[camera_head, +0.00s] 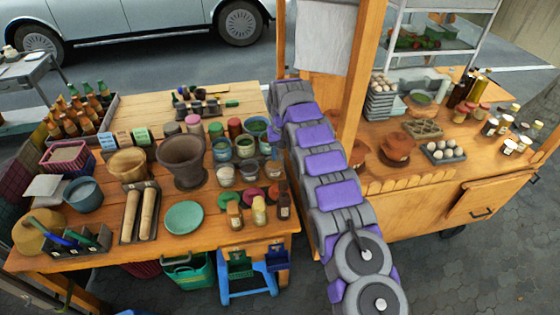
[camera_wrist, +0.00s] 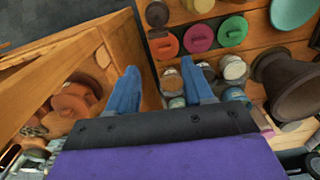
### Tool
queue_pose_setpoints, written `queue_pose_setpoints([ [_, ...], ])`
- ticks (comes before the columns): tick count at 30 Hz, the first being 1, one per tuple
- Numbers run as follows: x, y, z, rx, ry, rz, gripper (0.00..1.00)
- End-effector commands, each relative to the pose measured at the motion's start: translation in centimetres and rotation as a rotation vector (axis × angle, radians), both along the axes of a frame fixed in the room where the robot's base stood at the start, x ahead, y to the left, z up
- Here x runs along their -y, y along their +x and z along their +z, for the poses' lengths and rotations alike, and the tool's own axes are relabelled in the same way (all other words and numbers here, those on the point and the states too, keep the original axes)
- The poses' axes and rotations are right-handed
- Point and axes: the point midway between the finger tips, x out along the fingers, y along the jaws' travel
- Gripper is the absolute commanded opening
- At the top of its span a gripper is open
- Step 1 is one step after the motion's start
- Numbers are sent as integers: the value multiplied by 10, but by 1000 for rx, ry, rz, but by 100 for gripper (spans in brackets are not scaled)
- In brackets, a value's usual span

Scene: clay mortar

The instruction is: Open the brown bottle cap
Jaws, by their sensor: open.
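Three small bottles stand at the front right of the left table in the head view. The rightmost is a dark bottle (camera_head: 284,208) with a dark top. In the wrist view, a round brown cap (camera_wrist: 157,13) shows from above at the top edge; it appears to be on this bottle. My gripper (camera_wrist: 160,78) has two blue fingers spread apart with nothing between them. It hangs over the table's right edge, apart from the brown cap. In the head view my arm hides most of the gripper.
Orange, pink and green lids (camera_wrist: 198,38) lie between the gripper and the bottles. Several jars (camera_wrist: 234,68) stand beside the right finger, with the brown mortar (camera_wrist: 290,85) beyond. A wooden cart wall (camera_wrist: 75,55) rises at left. A teal plate (camera_head: 184,217) lies left of the bottles.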

Motion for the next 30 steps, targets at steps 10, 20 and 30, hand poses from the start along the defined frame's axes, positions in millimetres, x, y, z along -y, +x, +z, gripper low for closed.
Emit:
queue_pose_setpoints([
  [10, 5, -8, 35, -2, -1, -1, 51],
  [20, 5, -8, 35, -3, -2, -1, 51],
  [30, 14, -14, 43, -4, -10, -11, 51],
])
